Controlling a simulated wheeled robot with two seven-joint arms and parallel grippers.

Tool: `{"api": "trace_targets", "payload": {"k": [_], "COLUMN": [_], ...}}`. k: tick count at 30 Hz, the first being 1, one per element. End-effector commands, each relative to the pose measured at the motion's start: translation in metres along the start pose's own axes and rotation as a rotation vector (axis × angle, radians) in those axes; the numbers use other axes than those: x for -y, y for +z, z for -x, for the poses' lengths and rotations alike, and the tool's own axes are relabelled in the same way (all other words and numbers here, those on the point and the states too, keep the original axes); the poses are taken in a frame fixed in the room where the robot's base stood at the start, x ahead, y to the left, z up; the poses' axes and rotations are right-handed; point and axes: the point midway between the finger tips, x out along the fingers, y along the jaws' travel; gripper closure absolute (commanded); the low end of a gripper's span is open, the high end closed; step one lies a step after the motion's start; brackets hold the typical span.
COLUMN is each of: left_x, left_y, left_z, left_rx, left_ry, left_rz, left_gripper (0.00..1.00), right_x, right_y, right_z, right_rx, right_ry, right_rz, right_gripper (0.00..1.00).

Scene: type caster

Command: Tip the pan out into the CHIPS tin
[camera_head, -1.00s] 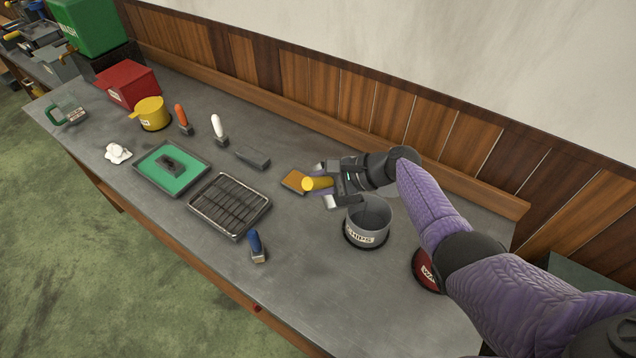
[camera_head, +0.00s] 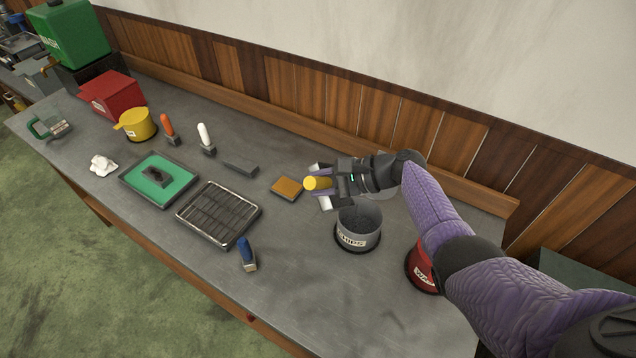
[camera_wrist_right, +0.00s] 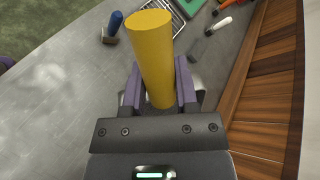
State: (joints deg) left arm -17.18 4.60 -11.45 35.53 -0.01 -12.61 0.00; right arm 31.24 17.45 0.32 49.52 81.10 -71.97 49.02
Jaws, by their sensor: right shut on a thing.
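My right gripper (camera_head: 322,187) is shut on a thick yellow handle (camera_head: 318,183), whose end faces left; the handle also shows in the right wrist view (camera_wrist_right: 153,55). The handle is taken to be the pan's. A grey curved edge shows behind the gripper, but the rest of the pan is hidden by the gripper and wrist. The grey CHIPS tin (camera_head: 357,238) stands upright on the bench, just below and right of the gripper in the head view. Dark material shows inside it. My left gripper is out of view.
A brown-orange block (camera_head: 287,188) lies left of the gripper. A dark gridded tray (camera_head: 219,212), a blue-handled tool (camera_head: 247,254) and a green tray (camera_head: 158,181) lie further left. A red tin (camera_head: 421,273) stands near my right arm. The wooden wall runs behind.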

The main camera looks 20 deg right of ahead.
Motion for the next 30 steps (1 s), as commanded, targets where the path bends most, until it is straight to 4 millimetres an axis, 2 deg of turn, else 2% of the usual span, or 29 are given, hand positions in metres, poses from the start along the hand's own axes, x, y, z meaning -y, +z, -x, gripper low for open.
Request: {"api": "trace_targets", "payload": {"k": [30], "left_x": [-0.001], "left_y": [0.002], "left_z": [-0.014], "left_rx": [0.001], "left_ry": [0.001], "left_rz": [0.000], "left_gripper": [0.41], "right_x": [0.002], "right_y": [-0.004], "right_z": [0.023], "right_rx": [0.099], "right_ry": [-0.074], "right_rz": [-0.021], "right_gripper": [1.00]}}
